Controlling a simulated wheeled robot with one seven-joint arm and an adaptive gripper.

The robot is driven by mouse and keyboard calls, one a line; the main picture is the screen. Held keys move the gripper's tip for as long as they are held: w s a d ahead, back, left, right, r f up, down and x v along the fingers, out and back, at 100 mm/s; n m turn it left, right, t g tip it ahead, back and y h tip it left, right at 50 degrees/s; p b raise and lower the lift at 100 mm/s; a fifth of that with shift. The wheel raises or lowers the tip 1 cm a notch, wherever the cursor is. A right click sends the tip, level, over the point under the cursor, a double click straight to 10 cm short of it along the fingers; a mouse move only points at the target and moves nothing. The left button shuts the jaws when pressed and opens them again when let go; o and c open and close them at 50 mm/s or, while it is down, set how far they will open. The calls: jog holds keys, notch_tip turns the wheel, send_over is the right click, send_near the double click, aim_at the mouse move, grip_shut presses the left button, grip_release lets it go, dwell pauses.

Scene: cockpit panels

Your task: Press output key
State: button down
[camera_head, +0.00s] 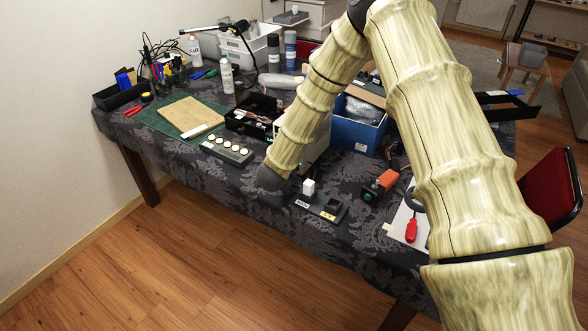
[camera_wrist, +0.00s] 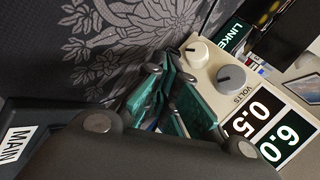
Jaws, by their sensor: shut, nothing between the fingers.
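A beige power supply panel (camera_wrist: 205,75) fills the right of the wrist view. It has a white knob (camera_wrist: 197,52), a grey knob (camera_wrist: 231,78), and a display marked VOLTS (camera_wrist: 262,125) with the figures 0.5 and 6.0. My gripper (camera_wrist: 168,75) has teal fingers, shut and empty, close to the panel's edge beside the white knob. I cannot tell whether they touch it. No output key is discernible; my fingers and gripper body cover part of the panel. In the head view my arm hides most of the power supply (camera_head: 311,140) and the fingers.
A switch board (camera_head: 320,207) with a white block and a MAIN label is at the table's front edge; its label (camera_wrist: 20,147) shows in the wrist view. A blue bin (camera_head: 357,130), an orange device (camera_head: 380,184) and a board of round buttons (camera_head: 226,150) stand nearby.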

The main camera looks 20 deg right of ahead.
jog(key=shift+s+a, duration=0.1)
jog(key=shift+s+a, duration=0.9)
jog(key=shift+a, duration=0.25)
jog(key=shift+s+a, duration=0.85)
jog(key=shift+a, duration=0.3)
